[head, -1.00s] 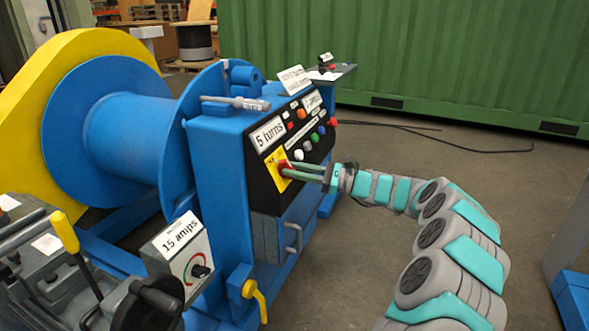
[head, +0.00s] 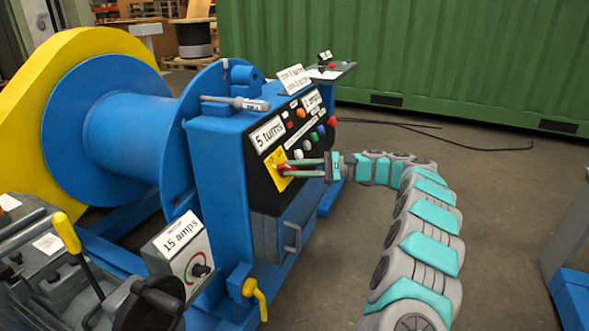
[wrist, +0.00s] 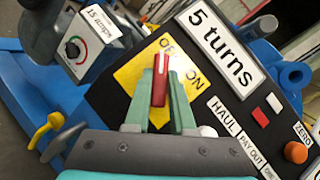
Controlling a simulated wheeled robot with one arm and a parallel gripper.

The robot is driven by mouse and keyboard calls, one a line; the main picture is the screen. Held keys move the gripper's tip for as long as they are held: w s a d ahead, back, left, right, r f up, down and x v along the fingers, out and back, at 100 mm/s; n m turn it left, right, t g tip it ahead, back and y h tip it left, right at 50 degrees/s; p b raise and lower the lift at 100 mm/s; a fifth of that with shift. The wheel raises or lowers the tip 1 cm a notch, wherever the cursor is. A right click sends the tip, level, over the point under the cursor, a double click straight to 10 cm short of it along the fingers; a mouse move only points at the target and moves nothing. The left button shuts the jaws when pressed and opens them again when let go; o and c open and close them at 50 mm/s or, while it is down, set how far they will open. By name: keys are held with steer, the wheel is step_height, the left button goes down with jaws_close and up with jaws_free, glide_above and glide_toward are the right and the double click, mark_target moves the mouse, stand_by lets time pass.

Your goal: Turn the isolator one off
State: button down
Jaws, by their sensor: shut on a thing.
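The isolator is a yellow plate (head: 275,164) with a red handle (head: 287,170), low on the black panel of the blue winch cabinet. In the wrist view the yellow plate (wrist: 131,75) shows OFF and ON lettering, partly covered by the red handle (wrist: 160,82). My gripper (wrist: 160,88) is shut on the red handle, with one green finger on each side of it. In the head view my gripper (head: 290,169) reaches the handle from the right. The handle's base is hidden by the fingers, and I cannot tell its exact setting.
The "5 turns" label (head: 269,133) sits above the isolator, with several buttons (head: 313,137) to its right. A "15 amps" dial box (head: 187,258) stands lower left. A yellow lever (head: 257,298) and a cabinet pull handle (head: 294,236) are below.

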steer(key=c, duration=0.8)
jaws_free()
steer(key=shift+o, duration=0.2)
steer(key=d, duration=0.7)
steer(key=shift+w+d, duration=0.3)
steer(key=shift+d, duration=0.05)
